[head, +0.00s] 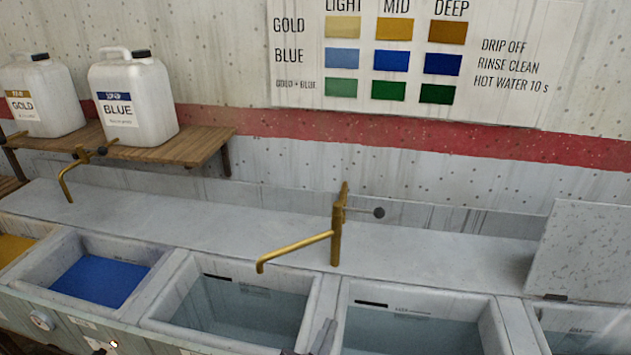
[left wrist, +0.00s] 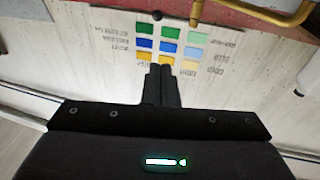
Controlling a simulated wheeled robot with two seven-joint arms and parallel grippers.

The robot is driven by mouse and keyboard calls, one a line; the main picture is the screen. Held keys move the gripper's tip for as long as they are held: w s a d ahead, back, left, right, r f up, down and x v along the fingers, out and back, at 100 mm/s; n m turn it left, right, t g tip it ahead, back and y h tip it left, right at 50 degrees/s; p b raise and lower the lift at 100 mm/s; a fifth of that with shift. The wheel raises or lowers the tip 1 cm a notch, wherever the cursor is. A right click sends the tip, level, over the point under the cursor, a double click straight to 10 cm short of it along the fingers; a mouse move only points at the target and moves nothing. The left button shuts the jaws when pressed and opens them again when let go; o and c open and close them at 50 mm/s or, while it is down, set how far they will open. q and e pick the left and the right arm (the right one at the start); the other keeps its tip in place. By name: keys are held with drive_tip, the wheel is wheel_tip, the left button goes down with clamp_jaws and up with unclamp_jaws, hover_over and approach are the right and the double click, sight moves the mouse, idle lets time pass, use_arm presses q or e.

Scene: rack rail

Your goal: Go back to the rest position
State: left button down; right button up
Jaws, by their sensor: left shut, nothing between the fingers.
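My left gripper (left wrist: 163,85) shows in the left wrist view with its two dark fingers together and nothing between them. In the head view only what looks like its fingertips (head: 322,337) shows at the bottom edge, in front of the wall between two clear-water basins. My right gripper is in neither view. The task names no object.
A row of basins runs along the bottom, one with blue liquid (head: 100,280). A brass tap (head: 337,232) stands behind the middle basins. A white jug marked BLUE (head: 135,100) stands on a wooden shelf (head: 205,146). A colour chart (head: 500,95) hangs on the wall.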

use_arm(q)
drive_tip(key=a+f+n+g+y, duration=0.1)
drive_tip(key=a+f+g+y, duration=0.2)
drive_tip(key=a+f+g, duration=0.5)
drive_tip(key=s+a+n+g+y, duration=0.2)
drive_tip(key=s+a+g+y, duration=0.3)
drive_tip(key=s+a, duration=0.75)
wheel_tip(320, 180, down, 28)
drive_tip(key=g, duration=0.3)
drive_tip(key=s+a+f, duration=0.2)
drive_tip(key=s+f, duration=0.7)
drive_tip(key=s, duration=0.1)
drive_tip(key=s+a+f+g, duration=0.1)
drive_tip(key=s+a+f, duration=0.1)
drive_tip(key=s+f, duration=0.8)
drive_tip(key=shift+s+f+m, duration=0.2)
drive_tip(key=shift+s+m, duration=0.2)
drive_tip(key=shift+s, duration=0.05)
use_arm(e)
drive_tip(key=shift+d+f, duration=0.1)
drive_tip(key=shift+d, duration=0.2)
